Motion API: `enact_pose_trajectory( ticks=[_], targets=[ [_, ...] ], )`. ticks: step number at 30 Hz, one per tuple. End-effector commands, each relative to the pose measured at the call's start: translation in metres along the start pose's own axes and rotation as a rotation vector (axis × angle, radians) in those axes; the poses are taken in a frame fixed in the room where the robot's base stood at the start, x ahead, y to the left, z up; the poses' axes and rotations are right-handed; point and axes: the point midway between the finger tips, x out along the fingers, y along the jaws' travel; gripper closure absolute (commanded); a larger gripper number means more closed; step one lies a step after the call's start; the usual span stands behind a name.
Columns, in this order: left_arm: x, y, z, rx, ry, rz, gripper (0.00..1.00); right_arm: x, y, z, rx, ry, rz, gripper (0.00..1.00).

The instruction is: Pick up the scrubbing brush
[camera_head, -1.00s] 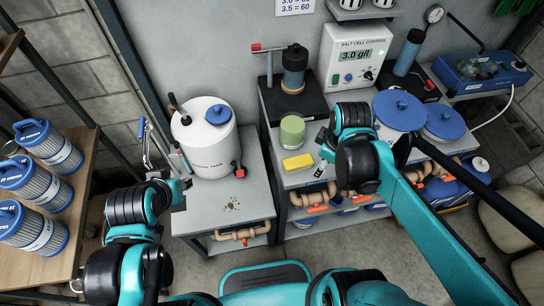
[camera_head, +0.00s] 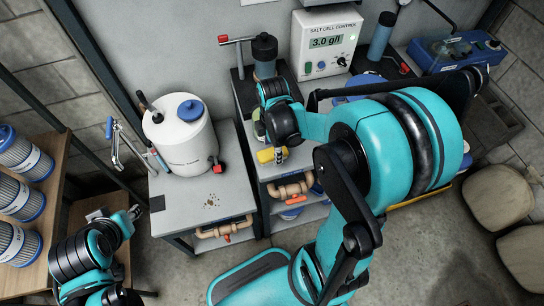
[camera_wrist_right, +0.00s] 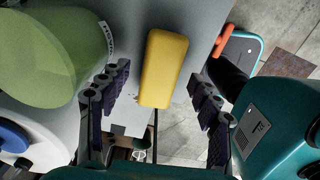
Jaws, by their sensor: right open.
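A yellow block (camera_wrist_right: 163,70) with rounded corners lies on the grey bench top in the right wrist view. It is the likely scrubbing brush, but no bristles show. It also shows in the head view (camera_head: 265,155), partly hidden by my right gripper (camera_head: 281,153). In the right wrist view my right gripper (camera_wrist_right: 160,85) is open, with one dark ridged finger to each side of the block. Neither finger visibly touches it. My left gripper (camera_head: 135,212) is at the lower left, away from the block; its fingers are too small to read.
A green container (camera_wrist_right: 50,55) stands close left of the block in the wrist view. A white tank (camera_head: 183,140) stands on the left bench (camera_head: 200,205). A salt cell control box (camera_head: 325,45) is behind my right arm. Filter cartridges (camera_head: 22,155) stand on the left shelf.

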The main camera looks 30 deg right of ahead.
Motion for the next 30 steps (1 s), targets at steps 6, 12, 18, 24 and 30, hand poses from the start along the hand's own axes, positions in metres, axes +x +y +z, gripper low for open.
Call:
enact_pose_trajectory(
  ticks=[6, 12, 18, 24, 30],
  targets=[
    [0.0078, 0.0000, 0.0056, 0.000, 0.000, 0.000, 0.66, 0.0208, -0.0003, -0.0004, 0.000, 0.000, 0.000, 0.37],
    [0.0069, 0.0000, 0.0049, 0.000, 0.000, 0.000, 0.66, 0.0194, -0.0004, -0.0005, 0.000, 0.000, 0.000, 0.53],
    [0.0069, -0.0001, 0.0049, 0.000, 0.000, 0.000, 0.66, 0.0194, -0.0004, -0.0006, 0.000, 0.000, 0.000, 0.92],
    [0.0070, -0.0001, 0.0050, 0.000, 0.000, 0.000, 0.66, 0.0194, -0.0005, -0.0006, 0.001, 0.000, 0.000, 0.92],
    [0.0049, -0.0001, 0.0035, 0.000, 0.000, 0.000, 0.66, 0.0147, -0.0005, -0.0006, 0.001, 0.000, 0.000, 0.92]
  ],
)
